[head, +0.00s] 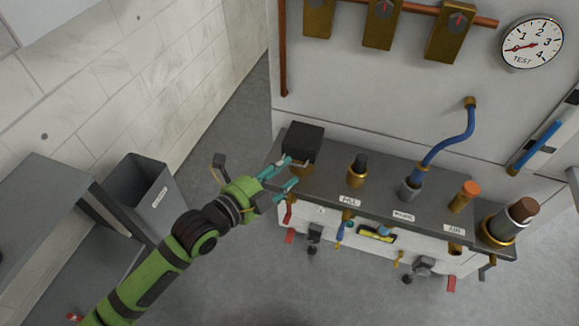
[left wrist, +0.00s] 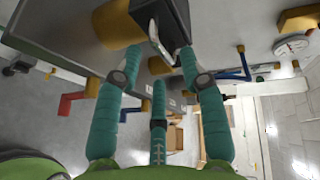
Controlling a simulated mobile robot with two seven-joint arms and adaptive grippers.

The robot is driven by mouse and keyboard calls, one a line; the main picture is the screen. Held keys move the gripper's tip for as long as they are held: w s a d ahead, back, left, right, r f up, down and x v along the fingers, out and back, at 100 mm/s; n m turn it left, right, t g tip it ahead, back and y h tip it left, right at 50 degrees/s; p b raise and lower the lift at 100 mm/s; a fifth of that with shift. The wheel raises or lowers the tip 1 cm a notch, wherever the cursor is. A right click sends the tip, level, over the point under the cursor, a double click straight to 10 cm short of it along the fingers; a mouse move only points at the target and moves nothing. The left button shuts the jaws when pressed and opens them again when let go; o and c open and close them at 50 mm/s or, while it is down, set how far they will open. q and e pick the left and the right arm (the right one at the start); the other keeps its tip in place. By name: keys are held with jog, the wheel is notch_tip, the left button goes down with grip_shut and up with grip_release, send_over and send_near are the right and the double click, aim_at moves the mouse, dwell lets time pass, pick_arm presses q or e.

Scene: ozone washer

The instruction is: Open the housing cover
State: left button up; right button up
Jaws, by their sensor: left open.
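The housing cover (head: 303,141) is a black box-shaped cap over a brass base, at the left end of the grey bench top. It looks closed. In the left wrist view the black cover (left wrist: 176,18) shows at the top, with a pale metal handle (left wrist: 160,44) on its side and the brass base (left wrist: 118,24) to its left. My left gripper (head: 291,170) is open, with its teal fingers just in front of the cover's lower front side. In the left wrist view its fingers (left wrist: 160,62) are spread around the handle area. I cannot tell whether they touch it. My right gripper is not in view.
The grey bench top (head: 330,180) carries a brass fitting with a black top (head: 357,170), a blue hose (head: 450,147), an orange-capped fitting (head: 465,195) and a large brown-topped fitting (head: 512,222). A grey bin (head: 160,205) stands at left. Valves with red handles hang below the bench front.

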aim_at(301, 147)
pick_arm(q)
jog(key=shift+x, duration=1.5)
jog(key=shift+s, duration=0.1)
grip_shut()
